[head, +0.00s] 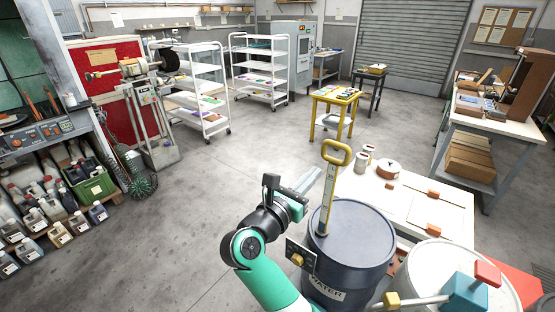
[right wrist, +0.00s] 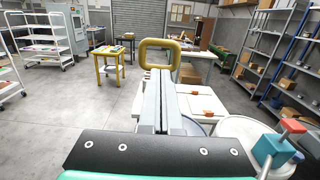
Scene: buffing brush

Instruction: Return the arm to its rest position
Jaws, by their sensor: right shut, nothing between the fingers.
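My right gripper (head: 312,186) is shut and empty, at the end of my green and black arm in the lower middle of the head view. In the right wrist view its two grey fingers (right wrist: 160,78) lie together and point forward. A yellow loop handle (head: 337,152) on an upright bar stands over the dark drum (head: 362,232) labelled WATER, just right of the fingertips. The handle also shows in the right wrist view (right wrist: 159,43), past the fingertips, and I cannot tell the exact gap. My left gripper is not in view.
A white-topped table (head: 430,207) and a pale drum lid with a teal block (head: 465,292) are at the right. A yellow stool (head: 333,110) and white trolleys (head: 262,72) stand farther back. Bottles and a green crate (head: 93,186) line the left. The middle floor is clear.

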